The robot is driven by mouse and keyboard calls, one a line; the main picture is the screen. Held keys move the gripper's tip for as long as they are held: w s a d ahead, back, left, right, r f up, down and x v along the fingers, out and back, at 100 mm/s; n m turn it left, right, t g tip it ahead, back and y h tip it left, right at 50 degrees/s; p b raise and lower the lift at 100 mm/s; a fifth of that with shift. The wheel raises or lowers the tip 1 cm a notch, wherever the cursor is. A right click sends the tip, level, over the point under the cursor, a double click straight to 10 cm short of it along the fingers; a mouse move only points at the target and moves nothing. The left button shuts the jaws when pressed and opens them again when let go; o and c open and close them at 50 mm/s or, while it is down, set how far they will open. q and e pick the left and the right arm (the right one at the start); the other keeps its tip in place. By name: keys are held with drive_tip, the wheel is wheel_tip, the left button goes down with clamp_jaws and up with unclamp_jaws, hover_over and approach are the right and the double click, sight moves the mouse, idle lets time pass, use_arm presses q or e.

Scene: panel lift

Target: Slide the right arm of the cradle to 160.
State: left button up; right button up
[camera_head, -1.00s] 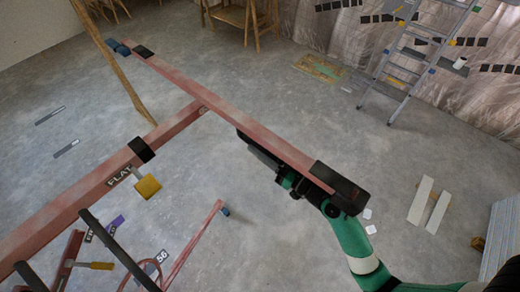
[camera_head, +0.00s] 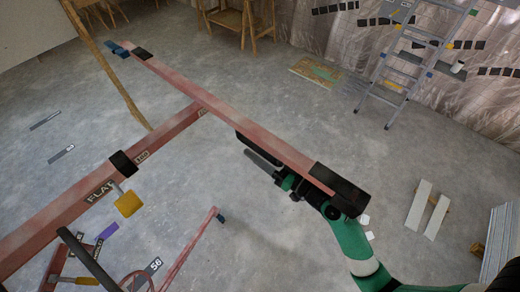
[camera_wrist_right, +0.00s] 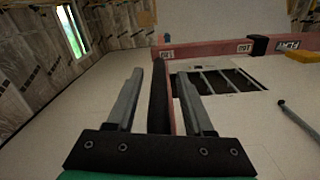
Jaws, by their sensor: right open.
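The cradle's red right arm (camera_head: 175,128) runs out of a black collar (camera_head: 122,163) on the main beam to a long red crossbar (camera_head: 235,122). A yellow knob (camera_head: 127,202) hangs by the collar. A small label near the crossbar is unreadable in the head view. My right gripper (camera_head: 250,146) is by the crossbar's near part. In the right wrist view its open fingers (camera_wrist_right: 160,73) stand on both sides of the bar, with visible gaps. My left gripper is out of view.
A red stand (camera_head: 185,250) with a "56"-like tag is at the lower middle. A stepladder (camera_head: 400,75) stands at the upper right, with white planks (camera_head: 427,210) on the floor. A wooden post (camera_head: 112,70) leans at the left.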

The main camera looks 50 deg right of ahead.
drive_tip(key=s+b, duration=0.3)
drive_tip(key=s, duration=0.8)
drive_tip(key=shift+s, duration=0.3)
drive_tip(key=shift+d, duration=0.15)
